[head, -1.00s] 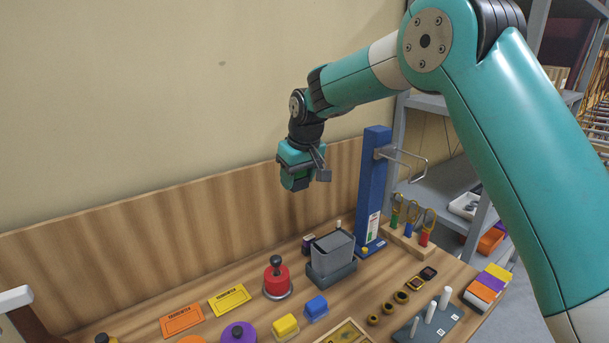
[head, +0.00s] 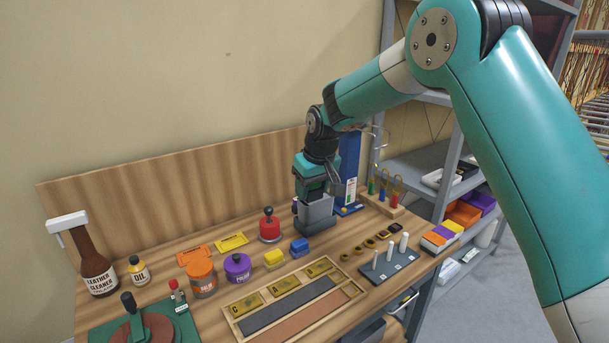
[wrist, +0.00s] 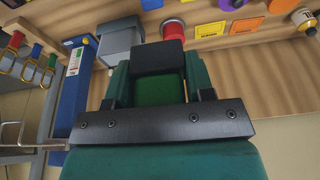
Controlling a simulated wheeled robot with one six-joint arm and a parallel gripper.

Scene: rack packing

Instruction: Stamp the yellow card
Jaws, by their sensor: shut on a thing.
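The yellow card (head: 231,242) lies flat on the table beside an orange card; it also shows in the wrist view (wrist: 246,25). A red stamp-like piece with a black knob (head: 270,226) stands upright to its right, apart from my gripper.
The orange card (head: 194,254) lies left of the yellow one. Orange and purple jars, yellow (head: 274,259) and blue (head: 299,246) blocks and a wooden tray (head: 237,319) stand in front. A blue post (head: 349,160) and a tool rack (head: 376,203) are at the right.

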